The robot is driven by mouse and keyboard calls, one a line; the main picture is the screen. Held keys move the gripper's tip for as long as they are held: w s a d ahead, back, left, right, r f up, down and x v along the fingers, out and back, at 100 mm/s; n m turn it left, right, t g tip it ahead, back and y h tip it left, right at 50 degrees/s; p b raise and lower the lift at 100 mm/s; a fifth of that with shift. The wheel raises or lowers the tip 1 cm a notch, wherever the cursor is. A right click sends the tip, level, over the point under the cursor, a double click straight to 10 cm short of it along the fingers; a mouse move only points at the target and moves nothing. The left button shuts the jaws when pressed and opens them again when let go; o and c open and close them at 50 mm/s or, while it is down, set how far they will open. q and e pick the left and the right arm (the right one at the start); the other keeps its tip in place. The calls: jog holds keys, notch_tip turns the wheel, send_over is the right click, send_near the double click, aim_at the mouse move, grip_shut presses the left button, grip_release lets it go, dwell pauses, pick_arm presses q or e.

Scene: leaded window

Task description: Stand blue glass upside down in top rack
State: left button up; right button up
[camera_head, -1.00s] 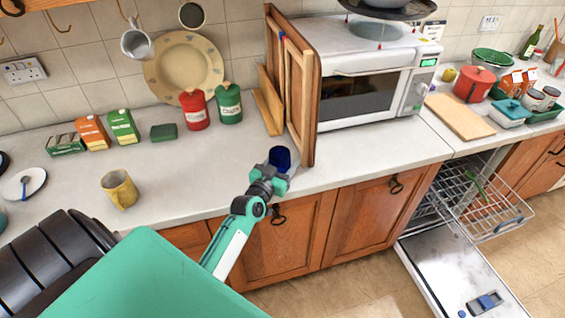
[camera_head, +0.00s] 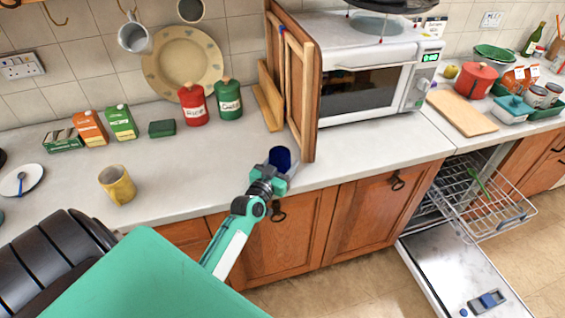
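The blue glass (camera_head: 281,156) is at the counter's front edge, close to the wooden panel, with its dark blue inside showing. My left gripper (camera_head: 277,180) is closed around its lower part. The fingers and arm hide some of the glass, and I cannot tell whether it touches the counter. The top rack (camera_head: 508,220) is a wire basket pulled out of the open dishwasher at the right, with a thin green item (camera_head: 478,183) in it. It is well to the right of my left gripper. My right gripper is not in view.
The dishwasher door (camera_head: 440,262) lies open below the rack. A wooden panel (camera_head: 308,95) stands beside the microwave (camera_head: 362,90). A yellow mug (camera_head: 117,186), red canister (camera_head: 193,106) and green canister (camera_head: 228,102) stand on the counter (camera_head: 200,180). The floor before the cabinets is clear.

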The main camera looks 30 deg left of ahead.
pick_arm(q)
jog(key=o, duration=1.1)
jog(key=shift+o, duration=0.8)
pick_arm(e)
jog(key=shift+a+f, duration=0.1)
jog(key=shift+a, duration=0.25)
pick_arm(q)
jog(key=shift+f, duration=0.1)
jog(key=s+d+b, duration=0.1)
jog(key=s+b, duration=0.2)
jog(key=s, duration=1)
jog(key=shift+s, duration=0.4)
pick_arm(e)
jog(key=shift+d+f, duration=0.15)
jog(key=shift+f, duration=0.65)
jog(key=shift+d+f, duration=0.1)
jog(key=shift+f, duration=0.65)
